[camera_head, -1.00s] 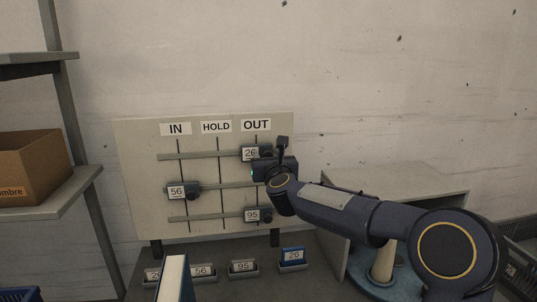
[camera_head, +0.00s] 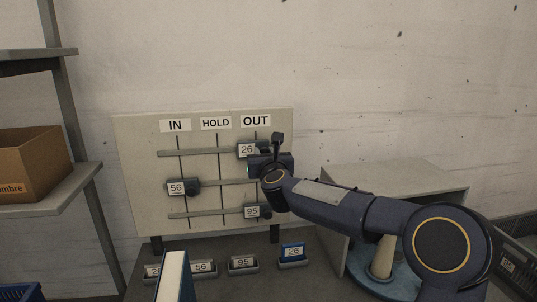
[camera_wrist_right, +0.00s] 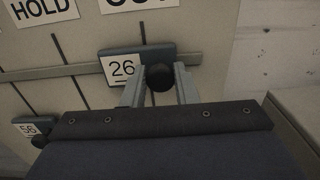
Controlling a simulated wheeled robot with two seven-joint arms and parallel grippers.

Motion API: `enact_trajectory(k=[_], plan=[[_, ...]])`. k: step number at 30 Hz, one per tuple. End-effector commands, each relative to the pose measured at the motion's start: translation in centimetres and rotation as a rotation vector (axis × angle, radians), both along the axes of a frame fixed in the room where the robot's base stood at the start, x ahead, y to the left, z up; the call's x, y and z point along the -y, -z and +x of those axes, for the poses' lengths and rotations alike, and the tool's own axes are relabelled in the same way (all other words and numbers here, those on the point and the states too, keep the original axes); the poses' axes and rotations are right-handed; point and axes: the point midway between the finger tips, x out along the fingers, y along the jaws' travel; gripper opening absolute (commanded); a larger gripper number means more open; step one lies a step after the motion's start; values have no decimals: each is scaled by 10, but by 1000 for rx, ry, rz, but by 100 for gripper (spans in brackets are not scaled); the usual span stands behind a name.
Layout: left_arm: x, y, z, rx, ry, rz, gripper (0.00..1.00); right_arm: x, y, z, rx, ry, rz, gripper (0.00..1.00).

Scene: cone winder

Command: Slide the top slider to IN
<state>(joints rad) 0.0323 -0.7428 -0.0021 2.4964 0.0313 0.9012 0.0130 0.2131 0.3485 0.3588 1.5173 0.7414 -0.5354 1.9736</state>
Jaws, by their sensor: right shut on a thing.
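The top slider, a dark block with a white label "26" (camera_head: 247,149), sits on the top rail under the OUT sign (camera_head: 255,121), slightly left of the OUT line. In the right wrist view the slider (camera_wrist_right: 153,52) has a round black knob (camera_wrist_right: 159,77) between the two fingers. My right gripper (camera_wrist_right: 160,88) is shut on that knob. In the head view my right gripper (camera_head: 268,155) covers the slider's right end. The IN sign (camera_head: 175,125) is at the board's left. My left gripper is not in view.
Slider 56 (camera_head: 182,187) is at IN on the middle rail, and slider 95 (camera_head: 252,212) is near OUT on the bottom rail. The top rail (camera_head: 198,153) is clear to the left. Label holders (camera_head: 243,264) stand below the board, with a blue binder (camera_head: 173,276) in front.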

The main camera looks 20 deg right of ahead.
Motion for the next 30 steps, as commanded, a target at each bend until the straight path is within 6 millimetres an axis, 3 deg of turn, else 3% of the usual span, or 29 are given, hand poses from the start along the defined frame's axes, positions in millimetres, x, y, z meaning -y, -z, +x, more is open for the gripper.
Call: enact_trajectory(k=[18,24,30], plan=[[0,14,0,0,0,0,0,-160,1,40,0,-10,2,0],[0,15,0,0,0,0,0,-192,1,49,-1,-6,0,0],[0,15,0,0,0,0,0,-206,0,53,0,-4,1,0]])
